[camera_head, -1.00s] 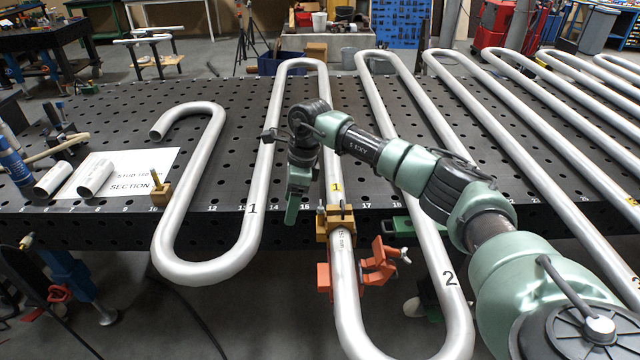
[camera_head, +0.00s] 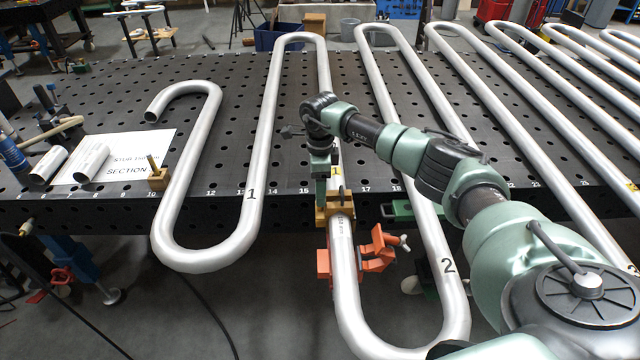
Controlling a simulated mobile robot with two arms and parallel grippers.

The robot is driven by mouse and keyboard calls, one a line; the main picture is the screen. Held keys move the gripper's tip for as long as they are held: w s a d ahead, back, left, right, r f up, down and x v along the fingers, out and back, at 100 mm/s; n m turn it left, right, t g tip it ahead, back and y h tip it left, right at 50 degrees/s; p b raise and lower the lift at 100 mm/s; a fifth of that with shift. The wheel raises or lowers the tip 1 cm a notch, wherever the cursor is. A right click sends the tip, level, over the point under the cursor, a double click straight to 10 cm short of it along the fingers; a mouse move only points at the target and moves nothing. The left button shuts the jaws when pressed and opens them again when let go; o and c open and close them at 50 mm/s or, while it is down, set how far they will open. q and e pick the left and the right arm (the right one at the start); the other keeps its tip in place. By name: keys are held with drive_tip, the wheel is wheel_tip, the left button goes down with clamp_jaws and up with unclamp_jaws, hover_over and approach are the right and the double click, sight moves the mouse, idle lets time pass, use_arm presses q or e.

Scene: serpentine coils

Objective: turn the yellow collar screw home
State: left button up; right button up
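The yellow collar (camera_head: 343,208) sits around the silver tube (camera_head: 342,255) at the table's front edge. Its screw cannot be made out behind my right gripper. My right gripper (camera_head: 321,200) points down, with its green fingers over the left part of the collar. Whether it touches the collar cannot be told. The fingers are seen edge-on, so their opening does not show. My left gripper is not in view. A second yellow block (camera_head: 158,179) with an upright pin stands by the left coil.
An orange clamp (camera_head: 378,255) hangs on the tube just below the collar. Silver coils (camera_head: 205,130) run over the perforated dark table (camera_head: 110,105). A white paper sign (camera_head: 135,150) and short tube pieces (camera_head: 88,165) lie at left.

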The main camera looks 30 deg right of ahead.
drive_tip(key=c, duration=1.2)
drive_tip(key=shift+c, duration=0.8)
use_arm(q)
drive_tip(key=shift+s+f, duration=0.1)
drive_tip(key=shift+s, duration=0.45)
